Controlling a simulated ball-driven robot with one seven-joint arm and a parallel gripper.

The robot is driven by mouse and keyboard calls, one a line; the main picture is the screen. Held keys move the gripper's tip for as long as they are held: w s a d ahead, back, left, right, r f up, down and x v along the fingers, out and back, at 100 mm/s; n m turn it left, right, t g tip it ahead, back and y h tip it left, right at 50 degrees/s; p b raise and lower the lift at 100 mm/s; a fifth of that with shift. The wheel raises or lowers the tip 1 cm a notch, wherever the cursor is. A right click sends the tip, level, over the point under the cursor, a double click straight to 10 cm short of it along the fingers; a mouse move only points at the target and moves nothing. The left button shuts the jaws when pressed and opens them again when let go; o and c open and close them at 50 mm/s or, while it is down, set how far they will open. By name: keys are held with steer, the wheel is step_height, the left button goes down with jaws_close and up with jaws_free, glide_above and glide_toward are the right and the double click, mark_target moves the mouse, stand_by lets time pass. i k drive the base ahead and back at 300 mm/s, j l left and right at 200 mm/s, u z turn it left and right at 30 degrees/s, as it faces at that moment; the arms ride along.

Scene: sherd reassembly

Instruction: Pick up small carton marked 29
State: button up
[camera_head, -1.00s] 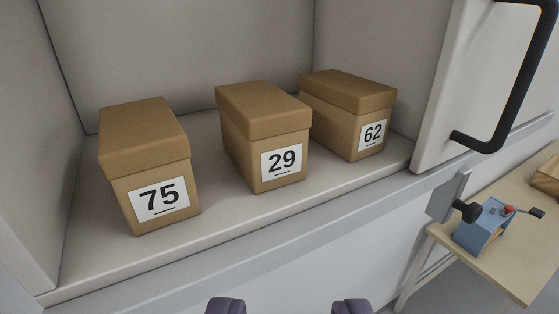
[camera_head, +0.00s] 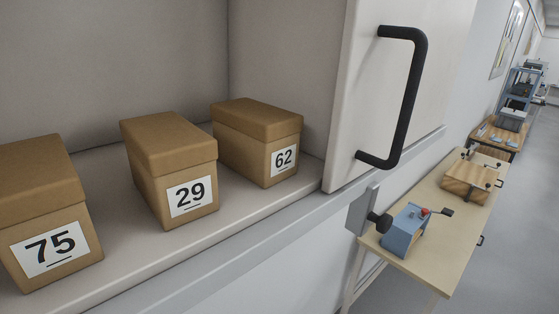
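The small brown carton marked 29 (camera_head: 172,172) stands upright on the cupboard shelf (camera_head: 240,209), lid on, its white label facing me. It is the middle one of three similar cartons. The carton marked 75 (camera_head: 45,210) is to its left and nearer, cut off by the left picture edge. The carton marked 62 (camera_head: 257,141) is to its right and a little farther back. My gripper does not show in this view.
The white cupboard door (camera_head: 385,105) with a black handle (camera_head: 414,95) stands at the right of the shelf. Beyond it is a pale table (camera_head: 437,255) with a blue device (camera_head: 404,232) and a wooden box (camera_head: 466,183). Grey floor lies at the right.

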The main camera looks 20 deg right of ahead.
mark_target(172, 162)
steer(key=i+l+u, duration=0.4)
steer(key=i+l, duration=0.1)
steer(key=i, duration=0.4)
